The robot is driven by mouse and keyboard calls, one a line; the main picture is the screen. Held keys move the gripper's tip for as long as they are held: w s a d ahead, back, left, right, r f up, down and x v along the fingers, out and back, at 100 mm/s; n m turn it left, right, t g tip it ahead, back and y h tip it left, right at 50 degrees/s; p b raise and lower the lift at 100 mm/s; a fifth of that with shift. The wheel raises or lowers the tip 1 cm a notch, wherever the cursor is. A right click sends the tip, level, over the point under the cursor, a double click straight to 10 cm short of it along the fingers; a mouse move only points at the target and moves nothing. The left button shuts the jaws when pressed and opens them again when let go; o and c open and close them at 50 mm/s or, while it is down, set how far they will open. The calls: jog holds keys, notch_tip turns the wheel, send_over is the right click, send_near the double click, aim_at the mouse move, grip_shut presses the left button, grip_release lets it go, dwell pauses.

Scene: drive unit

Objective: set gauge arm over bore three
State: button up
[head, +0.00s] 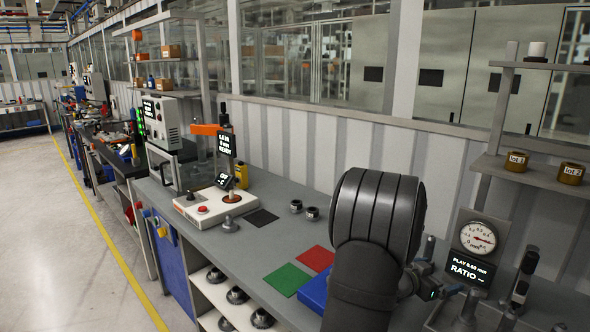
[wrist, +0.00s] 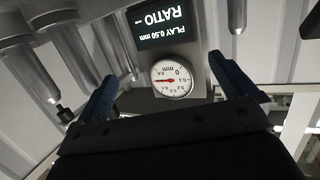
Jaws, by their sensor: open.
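The dial gauge (head: 478,238) stands at the right of the bench, above a display (head: 470,268) reading PLAY and RATIO with no ratio value. In the wrist view the dial (wrist: 172,78) and display (wrist: 167,25) appear upside down, beyond my fingers. My gripper (head: 436,280) is at the right of the bench, just left of the display, partly hidden by my dark arm. In the wrist view my gripper (wrist: 163,70) has its blue fingers wide apart, with nothing held between them. I cannot clearly pick out the gauge arm or bore three.
A green mat (head: 287,279), a red mat (head: 318,258) and a blue block (head: 314,293) lie left of my arm. Two metal rings (head: 304,210) and a control box (head: 214,204) are farther back. Grey metal cylinders (wrist: 30,60) flank my gripper in the wrist view.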

aim_at(528, 267)
jog(key=shift+s+a+r, duration=0.1)
jog(key=shift+s+a, duration=0.15)
jog(key=shift+a, duration=0.25)
jog(key=c, duration=1.3)
jog(key=shift+r, duration=0.1)
jog(key=c, duration=0.4)
jog(key=shift+s+r+n, duration=0.3)
jog(key=shift+n, duration=0.2)
jog(key=c, duration=0.3)
jog(key=s+r+n, duration=0.2)
jog(key=n, duration=0.2)
jog(key=s+r+n+h, duration=0.1)
jog(key=s+r+n, duration=0.2)
jog(key=n, duration=0.2)
jog(key=s+r+n+h, duration=0.1)
jog(key=s+r+n, duration=0.1)
jog(key=r+n, duration=0.1)
jog(key=shift+s+d+n+g, duration=0.3)
jog(key=shift+s+n+g, duration=0.1)
jog(key=shift+n, duration=0.4)
grip_shut()
jog(key=d+n, duration=0.2)
jog(key=d, duration=1.1)
jog(key=shift+r+h, duration=0.4)
jog(key=shift+r, duration=0.05)
